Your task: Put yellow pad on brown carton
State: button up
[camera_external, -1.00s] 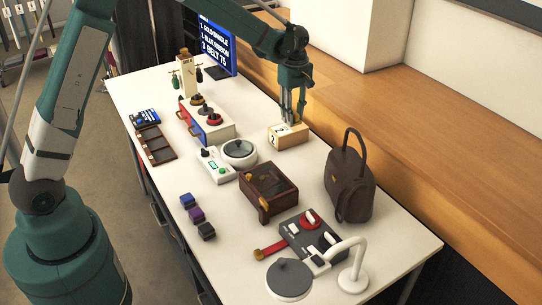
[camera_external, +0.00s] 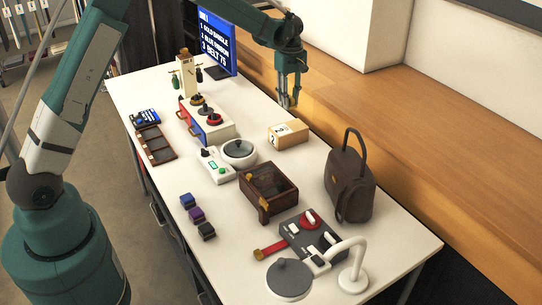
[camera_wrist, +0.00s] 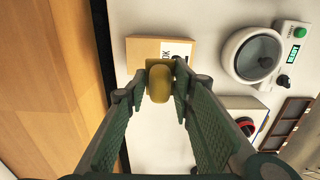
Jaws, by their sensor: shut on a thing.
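My gripper (camera_external: 288,104) hangs above the table, behind the brown carton in the external view. In the wrist view my gripper (camera_wrist: 160,86) is shut on a small rounded yellow pad (camera_wrist: 159,84). The pad is hard to make out in the external view. The brown carton (camera_external: 288,134) is a low tan box with white labels, standing on the white table near its back edge. It also shows in the wrist view (camera_wrist: 140,50), partly covered by the pad and fingertips. A gap between gripper and carton shows in the external view.
A white round device (camera_external: 239,152) stands left of the carton, and a dark wooden box (camera_external: 268,192) stands in front. A brown bag (camera_external: 350,180) is at the right. A blue screen (camera_external: 217,45) stands at the back. A wooden ledge (camera_external: 400,130) runs behind the table.

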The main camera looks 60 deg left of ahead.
send_over(289, 127)
jog(key=shift+s+f, duration=0.15)
jog(key=shift+f, duration=2.95)
jog(key=shift+f+b, duration=0.4)
jog(key=shift+f, duration=1.45)
jog(key=shift+f, duration=0.15)
jog(key=o, duration=0.9)
notch_tip(289, 127, up, 12)
jog(key=shift+r+p, duration=0.15)
jog(key=shift+p, duration=0.3)
